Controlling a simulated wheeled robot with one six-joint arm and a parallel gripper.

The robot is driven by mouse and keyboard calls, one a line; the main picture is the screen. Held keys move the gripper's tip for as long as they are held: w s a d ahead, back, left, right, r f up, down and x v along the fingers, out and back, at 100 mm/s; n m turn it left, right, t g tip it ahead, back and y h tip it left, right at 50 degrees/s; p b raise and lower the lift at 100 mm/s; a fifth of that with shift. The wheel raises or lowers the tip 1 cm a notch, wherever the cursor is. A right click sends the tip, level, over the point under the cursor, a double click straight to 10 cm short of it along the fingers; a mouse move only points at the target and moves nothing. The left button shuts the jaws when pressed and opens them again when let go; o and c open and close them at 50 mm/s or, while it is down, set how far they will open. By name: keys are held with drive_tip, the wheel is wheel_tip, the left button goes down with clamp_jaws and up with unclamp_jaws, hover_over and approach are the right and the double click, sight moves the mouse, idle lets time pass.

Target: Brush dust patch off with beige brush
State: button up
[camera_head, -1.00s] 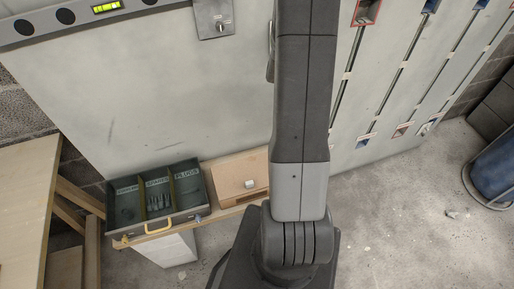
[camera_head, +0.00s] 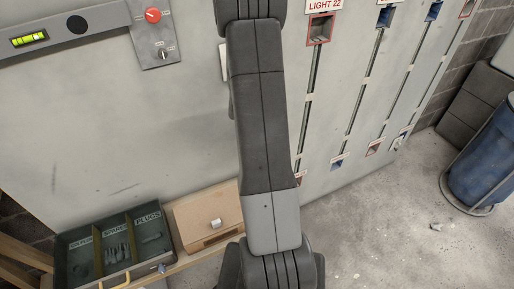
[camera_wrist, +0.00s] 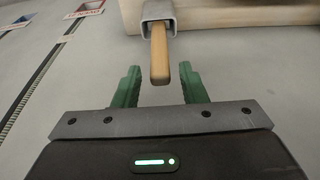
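A beige wooden handle (camera_wrist: 160,60), probably the beige brush, hangs from a grey metal holder (camera_wrist: 150,14) in the wrist view. Its bristles are not visible. My gripper (camera_wrist: 160,84) has two green fingers, open, one on either side of the handle's lower end with a gap at each side. I cannot tell whether the handle lies fully between the fingertips. In the head view my arm hides the gripper and the brush. No dust patch is clear; faint dark streaks mark the wall panel (camera_head: 140,135).
A dark tray (camera_head: 71,283) with labelled compartments sits at the lower left, beside a wooden box (camera_head: 200,205) with a light knob. Slotted tracks (camera_head: 352,115) with small labelled blocks run down the wall on the right. A blue bin (camera_head: 480,165) stands on the floor at far right.

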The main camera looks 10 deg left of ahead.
clamp_jaws()
drive_tip(key=shift+r, duration=0.1)
drive_tip(key=shift+r+p, duration=0.6)
drive_tip(key=shift+r, duration=0.4)
idle(0.4)
drive_tip(key=shift+r+p, duration=2.1)
drive_tip(key=shift+r, duration=1.35)
